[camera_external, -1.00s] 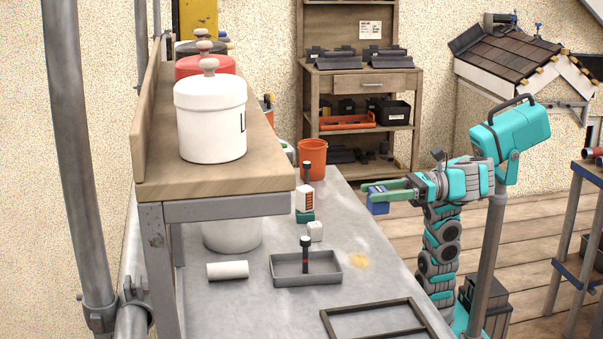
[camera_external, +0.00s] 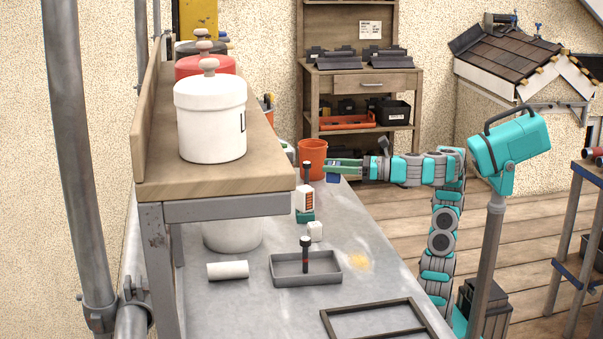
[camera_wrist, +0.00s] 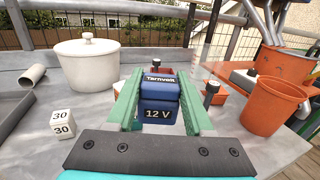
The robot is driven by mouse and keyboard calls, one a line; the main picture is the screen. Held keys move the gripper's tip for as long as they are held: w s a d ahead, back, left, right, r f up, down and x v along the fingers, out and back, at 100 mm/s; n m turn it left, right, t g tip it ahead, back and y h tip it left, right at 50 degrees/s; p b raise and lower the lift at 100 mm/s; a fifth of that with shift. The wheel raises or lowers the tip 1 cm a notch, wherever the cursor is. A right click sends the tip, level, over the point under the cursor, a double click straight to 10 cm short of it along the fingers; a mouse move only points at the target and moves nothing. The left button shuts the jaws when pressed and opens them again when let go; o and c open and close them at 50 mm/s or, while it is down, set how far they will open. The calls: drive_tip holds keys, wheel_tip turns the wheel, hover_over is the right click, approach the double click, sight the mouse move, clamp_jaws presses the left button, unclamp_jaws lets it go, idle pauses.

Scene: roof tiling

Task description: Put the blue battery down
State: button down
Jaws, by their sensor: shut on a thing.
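The blue battery (camera_wrist: 160,92), marked "Tarnvolt" and "12 V", sits between the two green fingers of my gripper (camera_wrist: 160,82) in the wrist view. My gripper is shut on it. In the external view my gripper (camera_external: 333,168) reaches left over the far right part of the grey worktop (camera_external: 375,275), close to the orange bucket. Only a small blue patch of the battery (camera_external: 333,179) shows below the fingers there. I cannot tell whether its underside touches the worktop.
An orange bucket (camera_external: 312,160) stands beside my gripper. A wooden shelf (camera_external: 220,187) overhangs the left side.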

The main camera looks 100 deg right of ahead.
drive_tip(key=shift+h, duration=0.4)
drive_tip(key=d+f, duration=0.1)
drive_tip(key=f, duration=0.1)
drive_tip(key=s+d+f, duration=0.1)
drive_tip(key=d+f, duration=0.1)
drive_tip(key=shift+s+d+f+b, duration=0.15)
drive_tip(key=shift+d+f+b, duration=0.05)
drive_tip(key=shift+f+b, duration=0.55)
drive_tip(key=shift+f, duration=2.05)
drive_tip(key=shift+f+b, duration=0.2)
drive_tip(key=shift+b, duration=0.1)
drive_tip(key=shift+c, duration=1.4)
unclamp_jaws()
drive_tip(key=shift+r, duration=0.1)
